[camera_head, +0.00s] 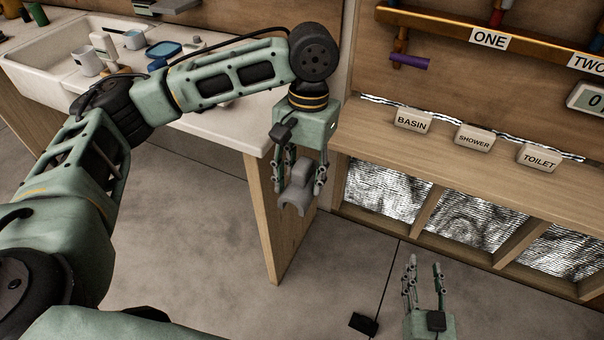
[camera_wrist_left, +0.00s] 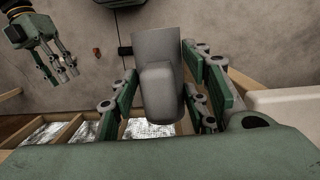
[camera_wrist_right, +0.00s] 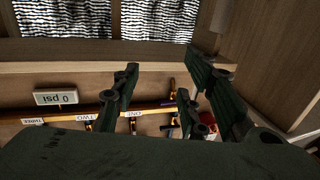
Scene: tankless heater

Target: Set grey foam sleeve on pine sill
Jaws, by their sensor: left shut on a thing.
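My left gripper (camera_head: 299,186) is shut on the grey foam sleeve (camera_head: 297,198). The sleeve hangs between its fingers, pointing down, in front of the end of the white counter. In the left wrist view the sleeve (camera_wrist_left: 158,92) fills the space between the fingers. The pine sill (camera_head: 368,128) is a light wooden ledge to the right of the sleeve, apart from it. My right gripper (camera_head: 424,270) is open and empty, low in front of the sill's lower bays. It also shows in the left wrist view (camera_wrist_left: 60,66).
BASIN (camera_head: 413,121), SHOWER (camera_head: 474,138) and TOILET (camera_head: 540,158) blocks stand on the sill. A copper pipe with ONE (camera_head: 489,38) and TWO tags runs above it. Foil-lined bays (camera_head: 386,192) lie beneath. The sill's front strip looks bare. A sink (camera_head: 60,65) is at left.

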